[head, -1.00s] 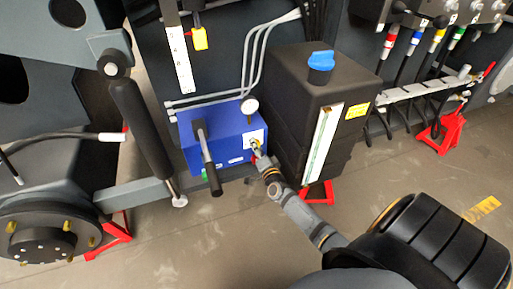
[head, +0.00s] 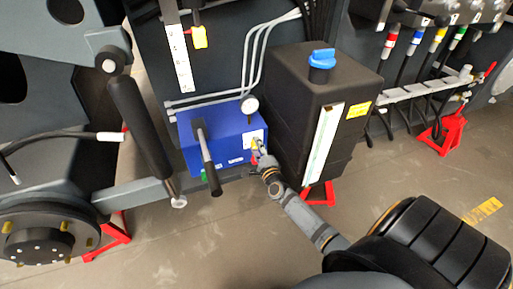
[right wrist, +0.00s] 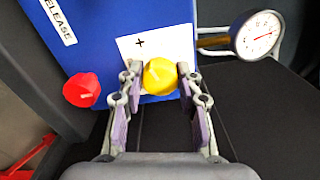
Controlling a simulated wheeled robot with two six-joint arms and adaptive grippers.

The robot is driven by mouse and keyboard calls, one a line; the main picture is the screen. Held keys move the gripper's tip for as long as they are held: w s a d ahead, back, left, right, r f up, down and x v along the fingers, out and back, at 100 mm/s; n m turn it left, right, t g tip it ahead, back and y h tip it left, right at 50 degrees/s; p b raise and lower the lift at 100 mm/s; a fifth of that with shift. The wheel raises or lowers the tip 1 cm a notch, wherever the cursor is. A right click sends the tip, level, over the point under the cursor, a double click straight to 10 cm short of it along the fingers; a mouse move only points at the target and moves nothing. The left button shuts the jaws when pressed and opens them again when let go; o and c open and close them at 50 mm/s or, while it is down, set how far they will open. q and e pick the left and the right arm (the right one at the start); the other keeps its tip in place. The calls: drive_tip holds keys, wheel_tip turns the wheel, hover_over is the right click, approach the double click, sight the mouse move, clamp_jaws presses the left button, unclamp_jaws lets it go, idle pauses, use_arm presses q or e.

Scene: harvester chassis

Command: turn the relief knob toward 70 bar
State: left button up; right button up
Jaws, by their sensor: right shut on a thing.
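The relief knob looks to be the yellow knob (right wrist: 160,77) on a white label (right wrist: 176,45) marked with a plus, on the blue pump unit (head: 228,137). In the right wrist view, my right gripper (right wrist: 160,84) has one finger on each side of the yellow knob and is shut on it. In the head view, the right gripper (head: 260,149) reaches the unit's right front from below. A pressure gauge (right wrist: 257,35) sits beside the label; its red needle points right, its numbers too small to read. It also shows in the head view (head: 249,105). My left gripper is out of view.
A red knob (right wrist: 81,90) is left of the yellow one, near a RELEASE label. A black lever (head: 206,158) stands at the unit's front. A black tank (head: 296,115) with a blue cap is close on the right. Open floor lies in front.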

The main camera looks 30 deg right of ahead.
drive_tip(key=shift+f, duration=0.1)
idle(0.4)
drive_tip(key=o, duration=1.2)
drive_tip(key=shift+c, duration=0.2)
drive_tip(key=v, duration=1.2)
